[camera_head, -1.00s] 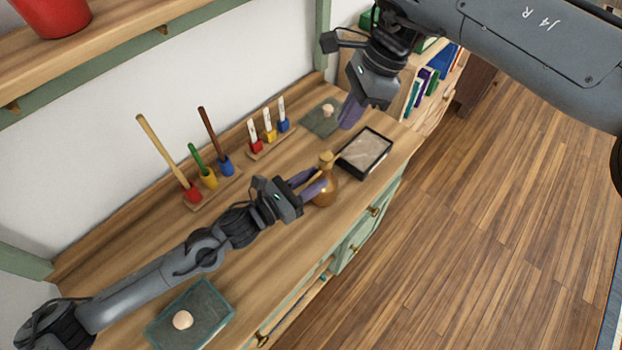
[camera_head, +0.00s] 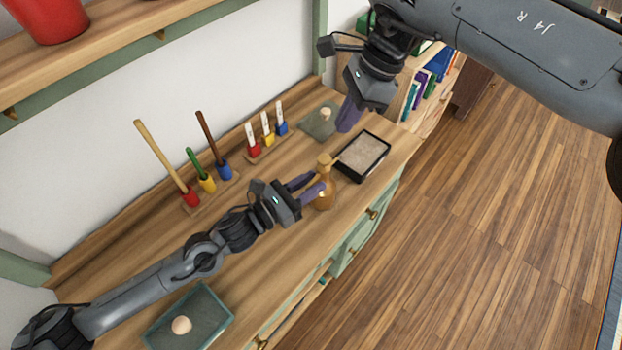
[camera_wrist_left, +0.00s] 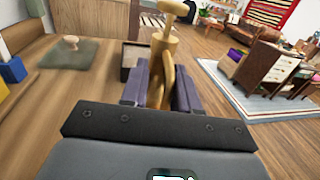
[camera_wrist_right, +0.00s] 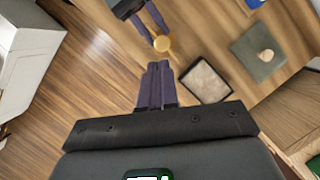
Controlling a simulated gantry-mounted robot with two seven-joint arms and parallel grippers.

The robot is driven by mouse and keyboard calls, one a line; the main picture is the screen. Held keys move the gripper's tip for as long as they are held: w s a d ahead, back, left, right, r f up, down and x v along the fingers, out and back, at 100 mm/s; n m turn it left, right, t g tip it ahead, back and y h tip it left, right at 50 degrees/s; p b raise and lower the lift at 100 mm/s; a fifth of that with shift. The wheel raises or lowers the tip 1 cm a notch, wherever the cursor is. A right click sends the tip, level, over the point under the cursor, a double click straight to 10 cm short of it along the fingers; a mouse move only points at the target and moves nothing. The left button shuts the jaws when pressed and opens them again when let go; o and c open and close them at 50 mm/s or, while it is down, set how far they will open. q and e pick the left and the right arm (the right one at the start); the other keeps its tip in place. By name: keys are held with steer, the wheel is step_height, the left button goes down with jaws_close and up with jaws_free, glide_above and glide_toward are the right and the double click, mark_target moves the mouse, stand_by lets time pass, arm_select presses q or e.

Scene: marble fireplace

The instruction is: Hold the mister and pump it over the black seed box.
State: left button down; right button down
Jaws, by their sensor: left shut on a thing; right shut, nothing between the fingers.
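The brass mister (camera_head: 326,190) stands upright over the bench, just left of the black seed box (camera_head: 347,172), which is filled with pale brown soil. My left gripper (camera_head: 312,187) is shut on the mister's body, and in the left wrist view the mister (camera_wrist_left: 163,62) rises between the fingers with its pump knob on top. I cannot tell whether its base touches the bench. My right gripper (camera_head: 346,122) is shut and empty, pointing down above the far side of the seed box. In the right wrist view the seed box (camera_wrist_right: 206,82) lies right of its fingertips (camera_wrist_right: 159,66).
A glass lid with a round knob (camera_head: 319,122) lies behind the seed box. Racks of coloured tools (camera_head: 209,182) and labels (camera_head: 266,141) stand along the wall. The bench's front edge runs close to the mister.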

steer(key=w+d+m+t, duration=0.1)
steer(key=w+m, duration=0.1)
step_height(320, 180, up, 2)
steer(key=m+t+y, duration=0.1)
steer(key=m+t, duration=0.2)
steer(key=t, duration=0.5)
glide_above(326, 161)
steer(key=shift+f, duration=0.15)
steer(key=shift+f, duration=4.3)
